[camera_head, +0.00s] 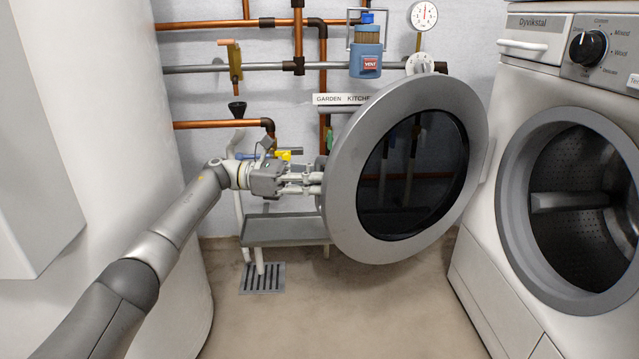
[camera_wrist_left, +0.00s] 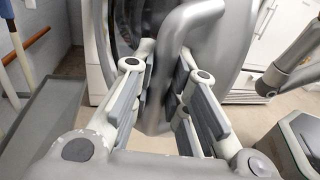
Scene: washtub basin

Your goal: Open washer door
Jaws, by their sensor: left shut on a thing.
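The washer (camera_head: 482,242) stands at the right in the head view, with its dark drum opening (camera_head: 580,200) uncovered. Its round door (camera_head: 345,205), a grey ring around dark glass, is swung out to the left, well away from the opening. My left gripper (camera_head: 318,183) is at the door's left edge. In the left wrist view its fingers (camera_wrist_left: 165,88) are shut around the grey door handle (camera_wrist_left: 168,62). The handle is hidden in the head view. My right gripper is not in the head view.
A large white cylinder (camera_head: 165,200) fills the left side. A grey tray (camera_head: 285,230) stands behind the gripper. The floor (camera_head: 350,310) in front is clear.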

